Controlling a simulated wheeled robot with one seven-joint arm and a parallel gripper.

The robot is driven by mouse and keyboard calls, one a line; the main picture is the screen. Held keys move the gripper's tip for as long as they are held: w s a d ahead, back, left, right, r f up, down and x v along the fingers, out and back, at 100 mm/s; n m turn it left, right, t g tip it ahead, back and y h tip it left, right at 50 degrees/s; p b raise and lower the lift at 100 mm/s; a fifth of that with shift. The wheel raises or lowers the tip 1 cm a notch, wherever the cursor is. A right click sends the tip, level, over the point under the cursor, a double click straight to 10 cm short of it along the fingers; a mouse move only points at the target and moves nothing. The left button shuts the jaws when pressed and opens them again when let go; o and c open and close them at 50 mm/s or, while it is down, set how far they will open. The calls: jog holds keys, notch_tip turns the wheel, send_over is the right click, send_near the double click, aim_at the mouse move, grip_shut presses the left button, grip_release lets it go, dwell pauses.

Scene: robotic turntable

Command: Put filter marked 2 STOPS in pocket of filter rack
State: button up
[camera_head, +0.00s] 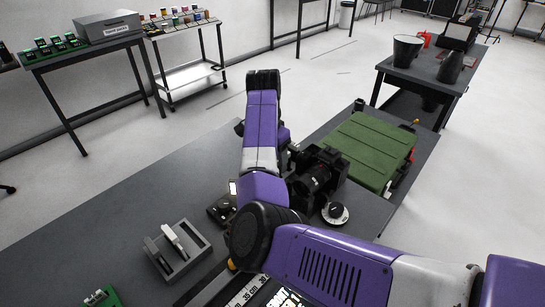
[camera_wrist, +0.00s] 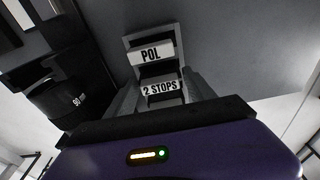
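In the wrist view, the filter marked 2 STOPS (camera_wrist: 160,87) has its white label facing me. The grey fingers of my gripper (camera_wrist: 162,92) lie on both sides of it, close to its edges; whether they press on it is unclear. A filter marked POL (camera_wrist: 150,56) sits just beyond, in a grey frame (camera_wrist: 129,42). In the head view, a grey rack (camera_head: 196,254) stands on the table at lower left, with a pale upright plate (camera_head: 173,238) in it. My arm hides the gripper there.
A black camera (camera_head: 318,174) stands on the table right of my arm. A dark lens marked 90 mm (camera_wrist: 68,100) is left of the fingers in the wrist view. A green case (camera_head: 365,150) lies at right, and a green board (camera_head: 102,296) at lower left.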

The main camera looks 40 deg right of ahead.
jog(key=o, duration=0.3)
jog(key=shift+r, duration=0.1)
notch_tip(320, 180, up, 8)
jog(key=shift+a+f+b, duration=0.2)
jog(key=shift+a+b, duration=0.1)
jog(key=shift+a, duration=0.15)
dwell(0.4)
